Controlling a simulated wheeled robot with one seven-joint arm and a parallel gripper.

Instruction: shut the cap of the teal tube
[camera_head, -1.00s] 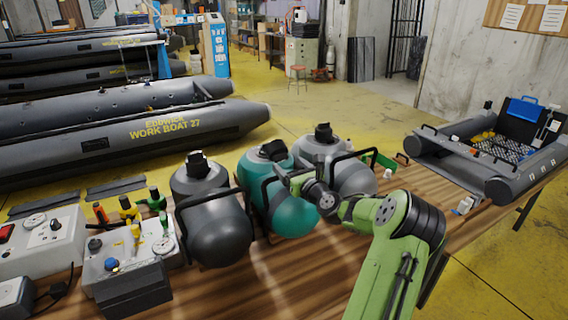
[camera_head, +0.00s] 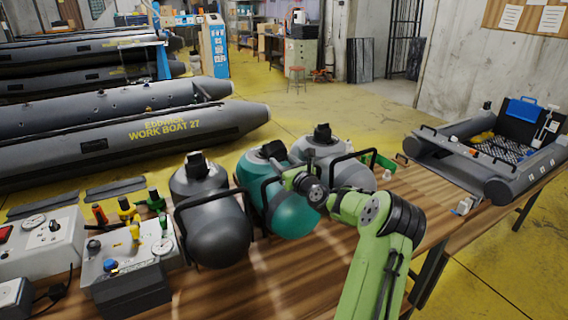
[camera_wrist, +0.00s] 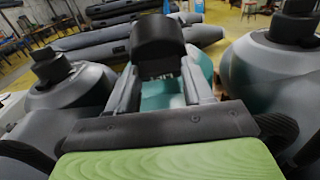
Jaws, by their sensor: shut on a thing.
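The teal tube (camera_head: 292,213) lies on the wooden bench between two grey tubes, its neck end pointing away from me. Its black cap (camera_head: 272,149) is at the far upper end. In the wrist view the cap (camera_wrist: 157,40) stands up, with a teal patch of the tube (camera_wrist: 160,102) below it. My gripper (camera_head: 270,178) reaches over the tube from the right. In the wrist view my gripper (camera_wrist: 160,85) has its dark fingers on either side of the cap's lower part, shut on it. Whether the cap is fully seated I cannot tell.
A dark grey tube (camera_head: 222,235) lies close on the left and a lighter grey tube (camera_head: 345,178) close on the right, both with black caps and handles. Gauge boxes (camera_head: 125,258) stand at the left. A small grey boat model (camera_head: 440,160) sits at the right.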

